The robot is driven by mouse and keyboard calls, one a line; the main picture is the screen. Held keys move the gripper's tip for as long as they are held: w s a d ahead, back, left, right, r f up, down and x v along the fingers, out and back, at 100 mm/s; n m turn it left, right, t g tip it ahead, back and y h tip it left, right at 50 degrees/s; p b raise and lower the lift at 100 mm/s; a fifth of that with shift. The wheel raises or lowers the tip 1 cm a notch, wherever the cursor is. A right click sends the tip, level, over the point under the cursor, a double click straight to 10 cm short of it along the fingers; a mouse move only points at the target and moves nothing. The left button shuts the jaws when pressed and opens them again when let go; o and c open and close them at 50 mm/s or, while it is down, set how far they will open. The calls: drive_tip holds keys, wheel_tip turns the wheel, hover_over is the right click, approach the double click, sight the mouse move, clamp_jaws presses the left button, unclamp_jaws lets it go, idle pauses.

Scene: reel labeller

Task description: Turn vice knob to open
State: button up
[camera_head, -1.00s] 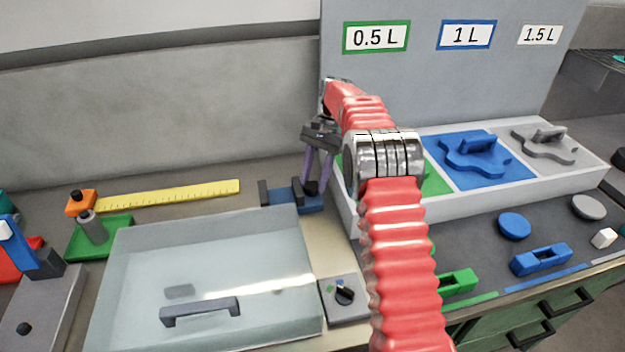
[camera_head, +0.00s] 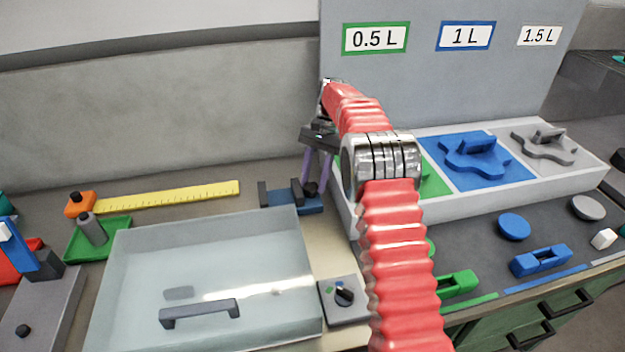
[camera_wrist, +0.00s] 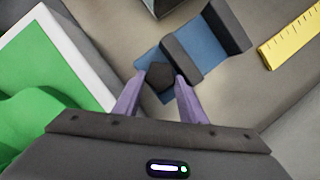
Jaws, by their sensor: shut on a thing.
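The vice (camera_head: 284,194) is a blue base with dark jaws, standing behind the clear-lidded box at the back of the bench. Its dark knob (camera_head: 310,188) is on the vice's right side. In the wrist view the vice (camera_wrist: 203,48) shows a blue bed with two dark jaws and a gap between them. The dark, faceted knob (camera_wrist: 160,77) sits between the purple fingers of my gripper (camera_wrist: 157,88). My gripper (camera_head: 313,181) reaches down from above and is shut on the knob. The fingers partly hide the knob in the head view.
A clear-lidded box (camera_head: 130,262) with a dark handle stands in front of the vice. A yellow ruler (camera_head: 180,194) lies to the left. A white-rimmed tray (camera_head: 500,209) with green, blue and grey compartments is close on the right. A small dial box (camera_head: 345,312) is in front.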

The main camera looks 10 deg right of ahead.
drive_tip(key=shift+s+a+f, duration=0.2)
drive_tip(key=shift+s+a, duration=0.1)
drive_tip(key=shift+a, duration=0.15)
drive_tip(key=o, duration=1.1)
drive_tip(key=shift+d+r, duration=0.1)
drive_tip(key=shift+d, duration=0.05)
drive_tip(key=shift+c, duration=0.2)
drive_tip(key=shift+w, duration=0.1)
drive_tip(key=shift+d+r, duration=0.1)
drive_tip(key=shift+w+r, duration=0.1)
drive_tip(key=shift+w+d+r, duration=0.15)
drive_tip(key=shift+d+r, duration=0.05)
drive_tip(key=shift+r, duration=0.3)
drive_tip(key=v, duration=0.6)
